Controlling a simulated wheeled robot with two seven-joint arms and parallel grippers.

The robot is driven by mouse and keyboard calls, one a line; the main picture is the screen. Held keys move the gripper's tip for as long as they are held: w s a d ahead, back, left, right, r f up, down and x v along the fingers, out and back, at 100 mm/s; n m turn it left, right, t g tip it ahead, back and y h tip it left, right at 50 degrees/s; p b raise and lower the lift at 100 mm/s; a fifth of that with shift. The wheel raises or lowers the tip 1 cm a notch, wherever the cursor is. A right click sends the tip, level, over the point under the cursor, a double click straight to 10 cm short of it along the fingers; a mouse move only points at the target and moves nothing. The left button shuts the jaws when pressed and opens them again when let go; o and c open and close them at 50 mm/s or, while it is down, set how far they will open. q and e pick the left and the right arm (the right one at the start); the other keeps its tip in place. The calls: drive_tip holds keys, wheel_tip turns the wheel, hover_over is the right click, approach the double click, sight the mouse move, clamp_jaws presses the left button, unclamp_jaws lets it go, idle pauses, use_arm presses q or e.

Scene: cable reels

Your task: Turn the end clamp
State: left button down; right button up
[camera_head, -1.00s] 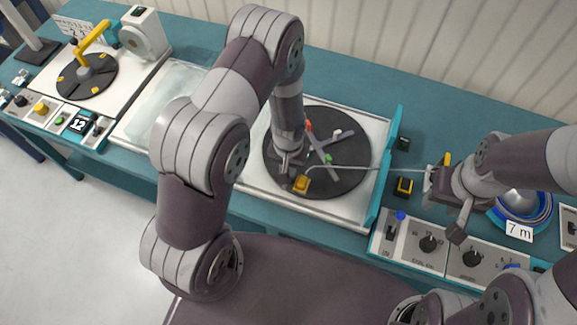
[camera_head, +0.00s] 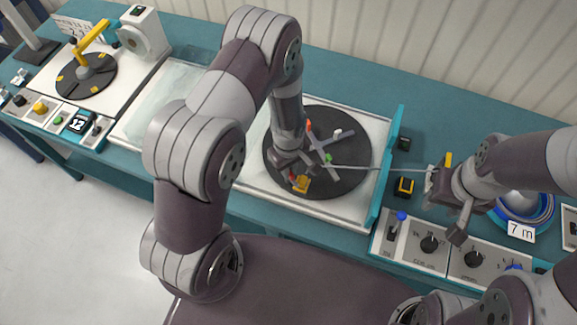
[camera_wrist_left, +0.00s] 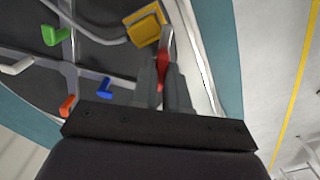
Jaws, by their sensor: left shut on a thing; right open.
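The end clamp is a yellow block (camera_head: 301,184) at the front of the dark turntable (camera_head: 345,180), with a red lever beside it. In the left wrist view the yellow block (camera_wrist_left: 146,24) lies just beyond the fingertips. My left gripper (camera_head: 291,172) is shut on the red lever (camera_wrist_left: 164,66), whose metal end points toward the block. A thin grey cable (camera_head: 395,169) runs from the turntable to the right; its end at the clamp is hidden by my left gripper in the head view. My right gripper (camera_head: 432,187) is open near the cable at the right.
The turntable carries a grey cross with green (camera_wrist_left: 56,35), blue (camera_wrist_left: 103,88), orange (camera_wrist_left: 68,104) and white pegs. A teal rail (camera_head: 388,165) edges its white board. A yellow-black block (camera_head: 404,187), a knob panel (camera_head: 430,245) and a blue coil marked 7 m (camera_head: 535,215) lie to the right.

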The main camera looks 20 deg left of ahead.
use_arm(q)
drive_tip(key=n, duration=0.3)
drive_tip(key=shift+w+n, duration=0.1)
drive_tip(key=shift+n, duration=1.9)
drive_tip(key=shift+r, duration=0.1)
drive_tip(key=c, duration=1.1)
unclamp_jaws()
drive_tip(key=shift+c, duration=0.2)
wheel_tip(320, 180, up, 13)
drive_tip(key=b, duration=0.2)
drive_tip(key=shift+f, duration=0.2)
